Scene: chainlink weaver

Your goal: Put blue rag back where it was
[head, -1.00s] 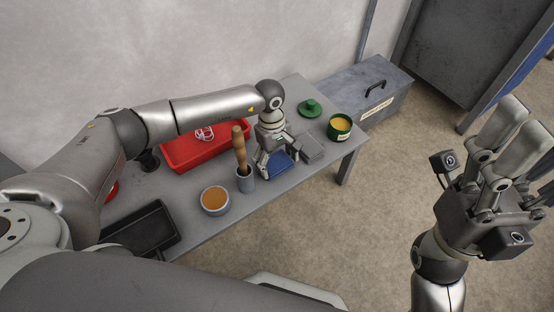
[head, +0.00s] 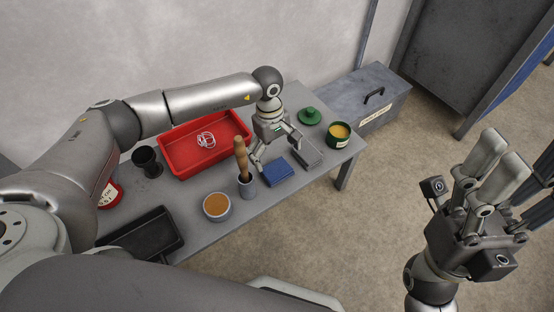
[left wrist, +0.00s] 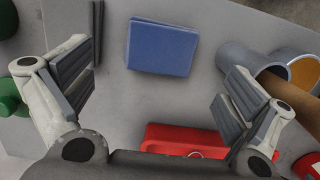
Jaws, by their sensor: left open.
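In the left wrist view the two fingers (left wrist: 160,92) are wide apart. My right gripper (head: 495,180) is raised at the right, away from the table; whether its fingers are apart is unclear.
A cup with a wooden-handled tool (head: 246,187) stands close left of the blue rag. A bowl of orange contents (head: 217,206), a red tray (head: 180,158), a black tray (head: 150,238), a green tin (head: 338,135) and its green lid (head: 310,116) are also on the table.

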